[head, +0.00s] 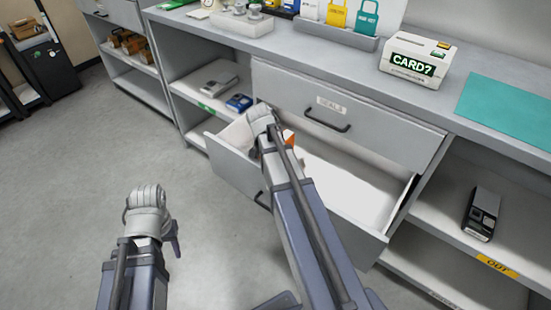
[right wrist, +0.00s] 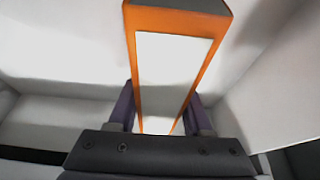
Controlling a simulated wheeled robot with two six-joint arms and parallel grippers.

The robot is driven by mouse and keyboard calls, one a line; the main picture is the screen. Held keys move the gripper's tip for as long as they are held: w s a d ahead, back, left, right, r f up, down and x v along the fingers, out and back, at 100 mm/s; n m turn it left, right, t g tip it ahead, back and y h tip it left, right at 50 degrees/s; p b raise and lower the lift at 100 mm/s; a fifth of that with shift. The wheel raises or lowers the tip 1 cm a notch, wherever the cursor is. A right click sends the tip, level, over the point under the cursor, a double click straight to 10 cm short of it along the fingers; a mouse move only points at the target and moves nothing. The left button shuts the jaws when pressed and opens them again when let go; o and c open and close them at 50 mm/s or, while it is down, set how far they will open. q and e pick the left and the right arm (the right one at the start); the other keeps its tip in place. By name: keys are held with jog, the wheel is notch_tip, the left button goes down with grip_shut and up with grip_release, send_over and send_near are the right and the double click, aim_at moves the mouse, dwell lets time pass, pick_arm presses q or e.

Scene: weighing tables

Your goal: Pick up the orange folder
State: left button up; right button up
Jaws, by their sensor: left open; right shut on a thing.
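The orange folder (right wrist: 222,38) has a pale label panel on its face and stands out between the two purple fingers of my right gripper (right wrist: 163,112) in the right wrist view. The right gripper is shut on it. In the head view a small orange piece of the folder (head: 289,138) shows beside my right wrist, at the open drawer (head: 378,232); my arm hides the rest. My left gripper (head: 148,208) is open and empty over the floor left of the drawer; its fingertips are hard to make out.
A closed drawer (head: 375,122) with a label and handle is above the open one. A card box (head: 418,62) and a teal mat (head: 510,108) lie on the counter. Shelves to both sides hold small devices. The floor at left is clear.

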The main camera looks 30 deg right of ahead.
jog(key=shift+r, duration=0.1)
grip_shut()
notch_tip(320, 180, up, 10)
jog(key=p, duration=1)
jog(key=shift+r, duration=0.15)
